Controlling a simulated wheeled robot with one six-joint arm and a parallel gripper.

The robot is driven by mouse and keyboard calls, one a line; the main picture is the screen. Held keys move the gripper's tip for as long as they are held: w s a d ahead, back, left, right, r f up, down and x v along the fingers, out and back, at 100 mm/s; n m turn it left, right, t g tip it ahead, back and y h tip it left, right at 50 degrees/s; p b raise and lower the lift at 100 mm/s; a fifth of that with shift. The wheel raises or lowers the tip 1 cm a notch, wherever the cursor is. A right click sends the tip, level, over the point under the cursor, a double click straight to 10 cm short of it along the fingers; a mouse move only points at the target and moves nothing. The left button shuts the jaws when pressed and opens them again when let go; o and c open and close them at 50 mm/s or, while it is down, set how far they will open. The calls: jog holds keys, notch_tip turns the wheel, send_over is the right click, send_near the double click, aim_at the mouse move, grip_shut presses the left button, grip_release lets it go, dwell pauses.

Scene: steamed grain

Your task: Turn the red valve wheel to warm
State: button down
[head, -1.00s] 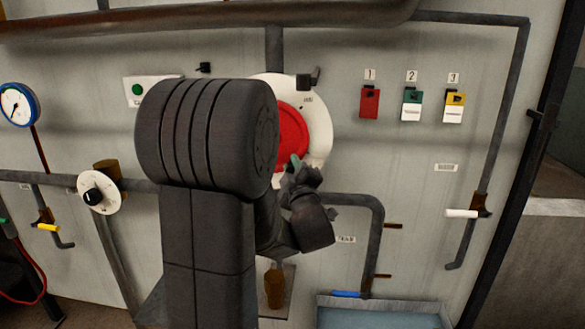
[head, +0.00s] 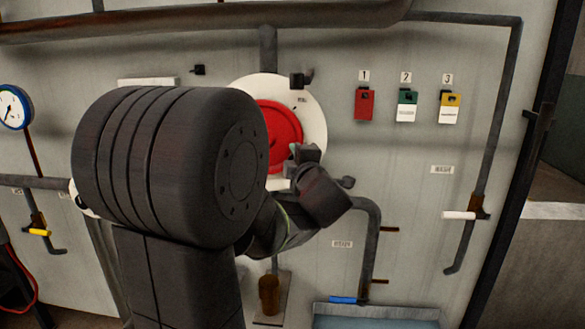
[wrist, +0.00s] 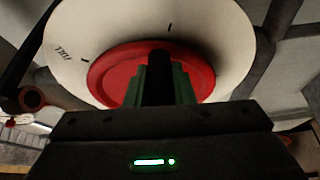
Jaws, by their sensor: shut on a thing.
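The red valve wheel (head: 283,125) sits on a round white dial plate (head: 316,115) on the wall, partly hidden behind my arm in the head view. The dial has small black marks and tiny lettering that I cannot read with certainty. My gripper (head: 294,156) is at the wheel's lower right edge. In the wrist view the red wheel (wrist: 108,76) lies in front of my gripper (wrist: 158,80). Its green fingers are shut around a dark upright piece at the wheel, seemingly its handle. The exact contact is hidden.
A black block (head: 297,81) is at the dial's upper right. Red, green and yellow tags (head: 407,103) hang to the right. A grey pipe (head: 372,240) bends down below the gripper. A blue-rimmed gauge (head: 14,107) is at far left.

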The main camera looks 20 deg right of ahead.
aim_at(292, 133)
jog(key=r+n, duration=0.1)
jog(key=r+n+g+p, duration=0.1)
jog(key=r+n, duration=0.1)
jog(key=shift+s+d+r+p, duration=0.15)
jog(key=shift+d+r+p, duration=0.1)
jog(key=shift+p, duration=0.1)
jog(key=shift+a+r+n+g+p, duration=0.15)
jog(key=shift+r+n+g+p, duration=0.55)
jog(key=shift+r+n+p, duration=0.5)
jog(key=shift+f, duration=0.25)
jog(key=c, duration=1.3)
grip_release()
jog(key=shift+o, duration=0.2)
jog(key=v, duration=1.3)
jog(key=shift+s+a+b, duration=0.15)
jog(key=shift+s+b, duration=0.1)
jog(key=shift+b, duration=0.05)
jog(key=shift+r, duration=0.1)
